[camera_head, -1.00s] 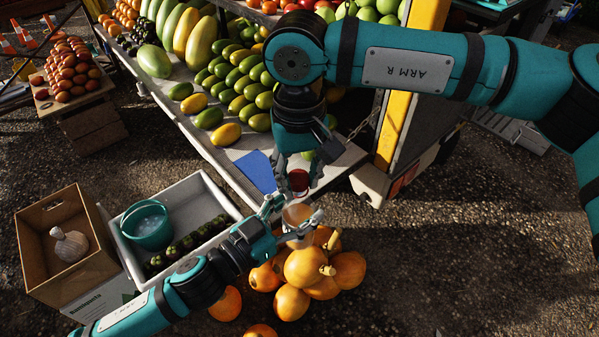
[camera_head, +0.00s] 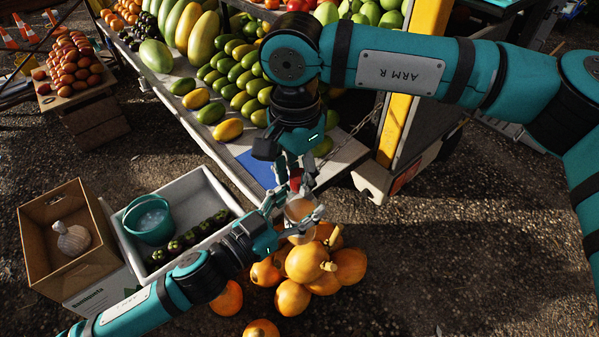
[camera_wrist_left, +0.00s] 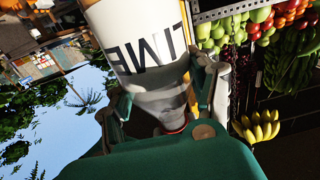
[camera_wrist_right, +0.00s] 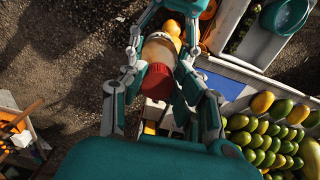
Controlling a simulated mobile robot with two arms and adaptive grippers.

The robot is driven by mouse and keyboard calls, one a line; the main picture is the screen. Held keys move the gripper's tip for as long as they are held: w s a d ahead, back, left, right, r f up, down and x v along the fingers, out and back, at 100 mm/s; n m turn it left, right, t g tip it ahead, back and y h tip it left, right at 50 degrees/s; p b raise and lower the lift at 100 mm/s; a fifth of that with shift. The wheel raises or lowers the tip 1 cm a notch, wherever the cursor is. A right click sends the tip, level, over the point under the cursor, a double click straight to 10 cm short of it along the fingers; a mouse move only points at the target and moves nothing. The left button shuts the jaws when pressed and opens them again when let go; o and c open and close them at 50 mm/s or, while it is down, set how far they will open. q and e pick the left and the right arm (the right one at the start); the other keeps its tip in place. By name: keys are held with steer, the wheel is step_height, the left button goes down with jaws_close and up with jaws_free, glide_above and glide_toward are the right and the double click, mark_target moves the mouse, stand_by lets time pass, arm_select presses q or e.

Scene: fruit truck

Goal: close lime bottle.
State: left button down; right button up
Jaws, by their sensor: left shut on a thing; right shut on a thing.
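The lime bottle (camera_head: 299,211) is pale with an orange-tan tint. Its dark "LIME" lettering shows in the left wrist view (camera_wrist_left: 140,45). My left gripper (camera_head: 291,219) is shut around the bottle and holds it above the orange fruit. A red cap (camera_wrist_right: 158,82) is between the fingers of my right gripper (camera_wrist_right: 165,90), against the bottle's end in the right wrist view. It also shows as a red patch (camera_head: 295,180) in the head view. The fingers partly hide the join, so I cannot tell whether the cap is seated or threaded.
A pile of orange fruit (camera_head: 306,263) lies on the gravel below the bottle. A white tray (camera_head: 122,243) and a cardboard box (camera_head: 33,240) are at the left. The truck's fruit shelf (camera_head: 190,122) is behind the grippers. Open gravel (camera_head: 470,260) is at the right.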

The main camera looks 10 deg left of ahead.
steer(key=m, duration=0.7)
steer(key=shift+w+a+m, duration=0.15)
steer(key=shift+w+m, duration=0.1)
steer(key=shift+m, duration=0.15)
steer(key=m, duration=0.4)
steer(key=shift+w+m, duration=0.15)
steer(key=shift+m, duration=0.25)
steer(key=m, duration=0.5)
steer(key=shift+w, duration=0.2)
steer(key=m, duration=0.5)
steer(key=shift+w+d+m, duration=0.1)
steer(key=shift+d+m, duration=0.15)
steer(key=shift+m, duration=0.15)
steer(key=o, duration=0.7)
steer(key=shift+r, duration=2.25)
steer(key=shift+c, duration=0.2)
